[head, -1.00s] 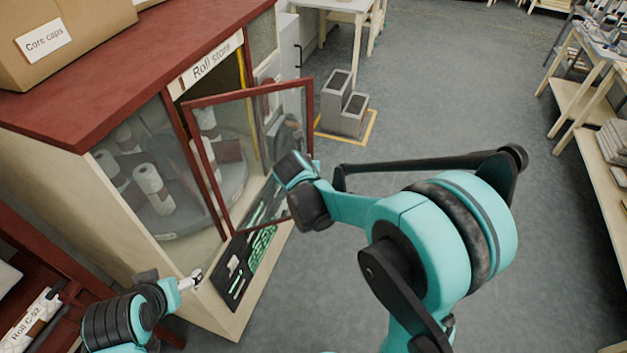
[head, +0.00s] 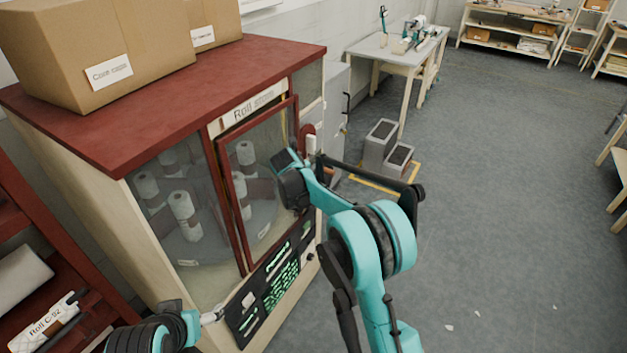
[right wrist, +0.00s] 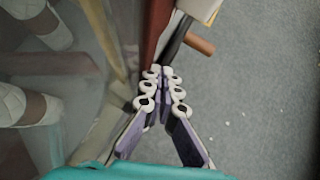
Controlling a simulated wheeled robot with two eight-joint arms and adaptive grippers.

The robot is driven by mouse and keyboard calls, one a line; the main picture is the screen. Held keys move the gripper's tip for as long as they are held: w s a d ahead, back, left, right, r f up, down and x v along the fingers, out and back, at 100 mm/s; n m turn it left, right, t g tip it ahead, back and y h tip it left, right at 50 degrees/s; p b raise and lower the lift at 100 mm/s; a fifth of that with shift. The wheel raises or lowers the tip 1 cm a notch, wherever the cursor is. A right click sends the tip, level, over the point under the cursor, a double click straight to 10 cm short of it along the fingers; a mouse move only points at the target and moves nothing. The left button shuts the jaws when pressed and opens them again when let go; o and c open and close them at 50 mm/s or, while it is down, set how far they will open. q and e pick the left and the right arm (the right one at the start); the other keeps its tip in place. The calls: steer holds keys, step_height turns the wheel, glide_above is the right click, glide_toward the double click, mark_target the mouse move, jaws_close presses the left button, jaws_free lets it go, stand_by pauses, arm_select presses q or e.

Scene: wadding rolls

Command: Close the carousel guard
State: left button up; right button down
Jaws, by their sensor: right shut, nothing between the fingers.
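The carousel guard (head: 236,200) is a red-framed glass door on the front of the red-topped Roll store cabinet. It stands nearly in line with the front; I cannot tell whether it is fully shut. White rolls (head: 184,214) show behind the glass. My right gripper (head: 284,160) is at the guard's right side, its fingers mostly hidden in the head view. In the right wrist view my right gripper (right wrist: 163,76) is shut and empty, close beside the red frame (right wrist: 156,28) and glass. My left gripper (head: 213,316) is low by the cabinet's front left corner, its fingers too small to read.
Cardboard boxes (head: 95,55) sit on the cabinet top. A dark panel with green markings (head: 272,288) is below the guard. Grey steps (head: 380,145) stand on the floor behind my right arm. A red rack (head: 30,230) is at left. The floor at right is open.

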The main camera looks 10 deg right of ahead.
steer(key=shift+w+a+n+y, duration=0.3)
steer(key=shift+w+a+n, duration=0.1)
steer(key=shift+w+a, duration=0.4)
steer(key=shift+s+d, duration=0.1)
